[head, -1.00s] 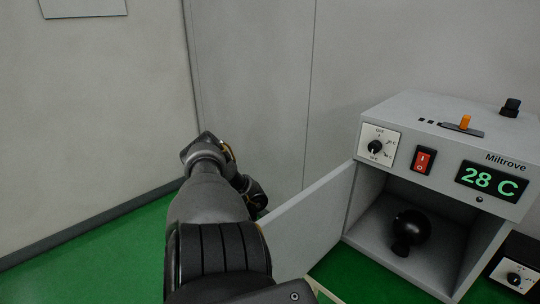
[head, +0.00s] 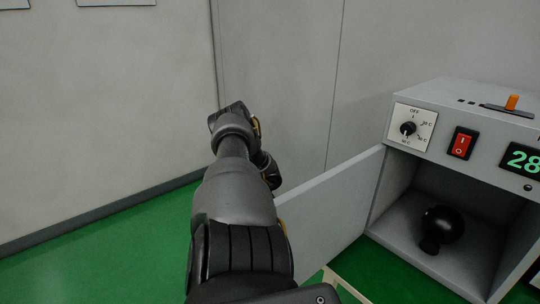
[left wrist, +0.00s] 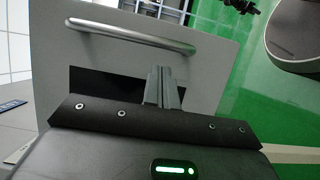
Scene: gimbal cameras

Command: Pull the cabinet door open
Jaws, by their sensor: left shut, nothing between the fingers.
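The grey cabinet door (head: 330,203) stands wide open, swung out to the left of the cabinet (head: 458,112). The cabinet's inside is exposed, and a round black object (head: 441,226) lies in it. In the left wrist view, the door panel (left wrist: 215,55) carries a silver bar handle (left wrist: 130,36). My left gripper (left wrist: 163,72) is shut and empty, with its fingers in front of the door face, just below the handle in the picture and apart from it. In the head view my left forearm hides the gripper's fingers and part of the door. My right gripper is not in view.
The cabinet front has a dial (head: 408,129), a red switch (head: 462,143) and a green display (head: 522,159) cut by the picture edge. An orange lever (head: 511,102) is on top. Grey walls stand behind. Green floor (head: 110,250) is clear at the left.

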